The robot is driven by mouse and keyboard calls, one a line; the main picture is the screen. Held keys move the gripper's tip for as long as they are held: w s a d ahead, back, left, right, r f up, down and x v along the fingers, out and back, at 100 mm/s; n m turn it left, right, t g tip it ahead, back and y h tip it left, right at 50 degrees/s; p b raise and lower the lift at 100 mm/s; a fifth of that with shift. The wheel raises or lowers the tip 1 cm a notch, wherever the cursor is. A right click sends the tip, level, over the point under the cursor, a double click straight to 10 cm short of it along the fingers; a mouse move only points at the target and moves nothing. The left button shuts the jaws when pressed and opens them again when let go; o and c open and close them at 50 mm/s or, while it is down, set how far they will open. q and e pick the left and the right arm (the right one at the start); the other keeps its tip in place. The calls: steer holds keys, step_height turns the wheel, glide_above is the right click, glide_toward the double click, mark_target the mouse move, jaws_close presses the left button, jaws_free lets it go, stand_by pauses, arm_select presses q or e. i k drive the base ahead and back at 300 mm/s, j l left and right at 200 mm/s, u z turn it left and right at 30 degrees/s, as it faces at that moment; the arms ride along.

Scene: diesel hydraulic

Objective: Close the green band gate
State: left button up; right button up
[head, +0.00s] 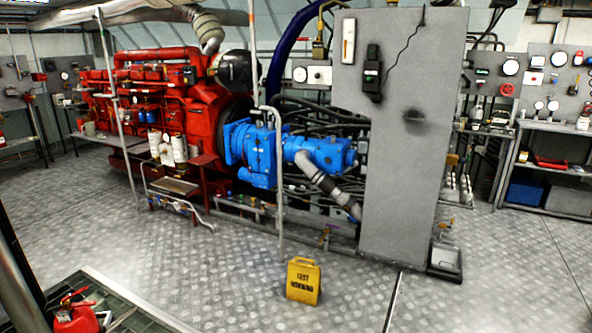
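I cannot make out a green band gate for certain in the head view. Small valves with coloured handles (326,236) sit on the low pipework in front of the blue pump (262,152), but they are too small to tell any band colour or whether they are open. Another small valve with a yellowish handle (443,228) is at the right foot of the tall grey panel (405,150). Neither of my grippers is in view.
A large red engine (185,105) is at the left, with a red can (75,318) at bottom left. Shelving (548,165) lines the right. The chequered floor (210,270) is mostly clear.

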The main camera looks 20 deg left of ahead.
mark_target(102, 32)
steer(key=i+j+u, duration=0.35)
steer(key=i, duration=0.15)
steer(key=i+j+u, duration=0.3)
steer(key=i, duration=0.25)
steer(key=i+u, duration=0.35)
steer(key=i, duration=0.2)
steer(key=i+u, duration=0.15)
steer(key=i, duration=0.4)
steer(key=i+u, duration=0.1)
steer(key=i, duration=0.4)
steer(key=i+l+u, duration=0.15)
steer(key=i, duration=0.4)
steer(key=i+u, duration=0.1)
steer(key=i, duration=0.4)
steer(key=i+l+u, duration=0.15)
steer(key=i, duration=0.4)
steer(key=i+j+u, duration=0.1)
steer(key=i+u, duration=0.25)
steer(key=i, duration=0.65)
steer(key=i+l+u, duration=0.3)
steer(key=i, duration=0.65)
steer(key=i+j+z, duration=1)
steer(key=j, duration=0.15)
steer(key=j+z, duration=0.25)
steer(key=i+j+z, duration=0.25)
steer(key=j, duration=0.3)
steer(key=j+z, duration=0.25)
steer(key=j, duration=0.15)
steer(key=j+z, duration=0.35)
steer(key=j, duration=1)
